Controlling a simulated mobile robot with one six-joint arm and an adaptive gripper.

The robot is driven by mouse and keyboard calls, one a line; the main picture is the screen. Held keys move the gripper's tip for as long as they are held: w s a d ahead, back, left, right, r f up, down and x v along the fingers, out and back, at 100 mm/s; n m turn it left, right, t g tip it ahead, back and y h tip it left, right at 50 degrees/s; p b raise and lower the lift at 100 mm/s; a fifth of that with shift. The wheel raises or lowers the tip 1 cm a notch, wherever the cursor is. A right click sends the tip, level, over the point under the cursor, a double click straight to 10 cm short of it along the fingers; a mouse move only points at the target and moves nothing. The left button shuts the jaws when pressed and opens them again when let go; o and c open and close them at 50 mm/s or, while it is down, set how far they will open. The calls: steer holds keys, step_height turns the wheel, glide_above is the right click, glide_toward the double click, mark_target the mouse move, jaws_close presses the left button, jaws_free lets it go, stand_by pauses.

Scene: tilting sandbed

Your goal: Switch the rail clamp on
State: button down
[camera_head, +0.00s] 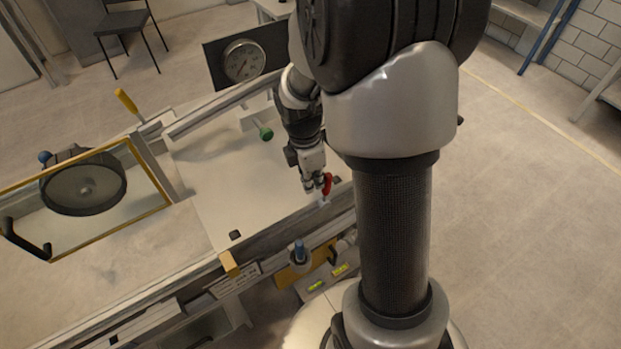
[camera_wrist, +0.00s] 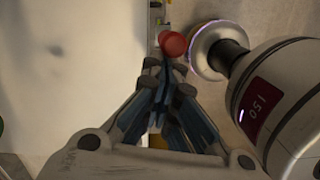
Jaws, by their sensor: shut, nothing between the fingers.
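A red-handled part (camera_head: 326,184), perhaps the rail clamp's lever, stands at the near rail of the sandbed. A red knob (camera_wrist: 173,44) shows in the wrist view just beyond the fingertips. My gripper (camera_head: 311,187) is shut and empty, pointing down close beside the red part. In the wrist view my gripper (camera_wrist: 165,70) has its fingers together, with the tips at or very near the red knob; I cannot tell whether they touch. The base of the red part is mostly hidden by the fingers. No label shows its on or off state.
Open floor lies to the right.

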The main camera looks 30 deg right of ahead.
steer(key=d+f+y+b, duration=0.1)
steer(key=d+f+y, duration=0.3)
steer(key=d+y, duration=0.3)
steer(key=d, duration=0.5)
steer(key=shift+w+f+y+b, duration=0.15)
steer(key=shift+y+b, duration=0.15)
steer(key=shift+b, duration=0.1)
steer(key=shift+f, duration=0.15)
stand_by(0.4)
